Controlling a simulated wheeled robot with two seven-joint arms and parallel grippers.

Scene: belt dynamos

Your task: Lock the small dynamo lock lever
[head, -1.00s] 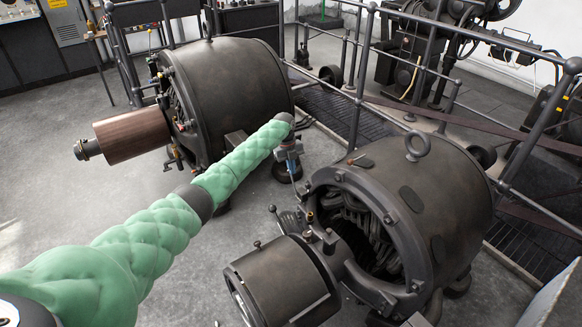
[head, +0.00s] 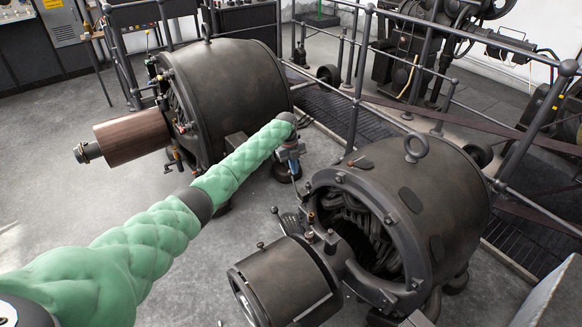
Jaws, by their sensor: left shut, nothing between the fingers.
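The nearer dynamo (head: 440,195) stands at the right, a dark drum with an open end and a lifting ring on top. A smaller dark cylinder (head: 285,280) sits in front of its open end. A thin lever with a ball knob (head: 274,210) sticks up beside that cylinder; I cannot tell for sure that it is the lock lever. My right gripper is not in view.
A second dynamo (head: 235,85) with a brown cylinder (head: 132,136) stands at the back left. Metal railings (head: 360,75) and a dark grating run behind. Grey floor is clear at the left. Control cabinets (head: 65,35) line the back left.

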